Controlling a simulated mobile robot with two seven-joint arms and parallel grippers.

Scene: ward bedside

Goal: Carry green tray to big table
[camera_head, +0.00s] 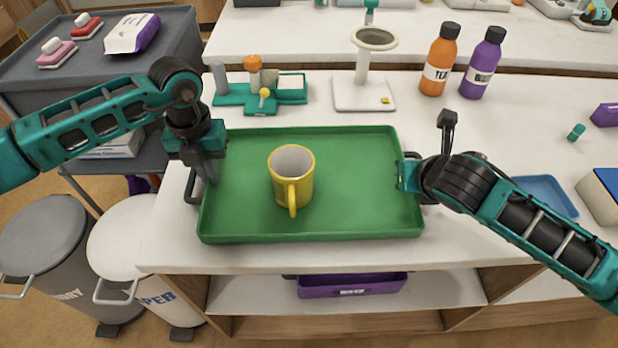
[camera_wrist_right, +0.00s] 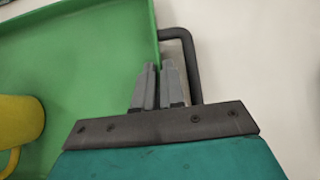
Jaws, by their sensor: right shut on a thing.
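The green tray (camera_head: 350,215) lies flat on a white counter, with a dark handle at each short end. A yellow mug (camera_head: 292,178) stands upright in it, left of centre; its side also shows in the right wrist view (camera_wrist_right: 18,125). My left gripper (camera_head: 209,172) is at the tray's left end, over the rim beside the left handle; whether its jaws are closed is hidden. My right gripper (camera_head: 408,175) is at the right end. In the right wrist view its grey fingers (camera_wrist_right: 158,80) are shut on the tray at its dark handle (camera_wrist_right: 188,55).
Behind the tray stand a teal holder (camera_head: 290,98), a white stand with a ring (camera_head: 363,92), an orange bottle (camera_head: 440,62) and a purple bottle (camera_head: 483,65). A blue tray (camera_head: 548,192) lies right. Bins (camera_head: 130,238) and a grey cart (camera_head: 150,68) stand left.

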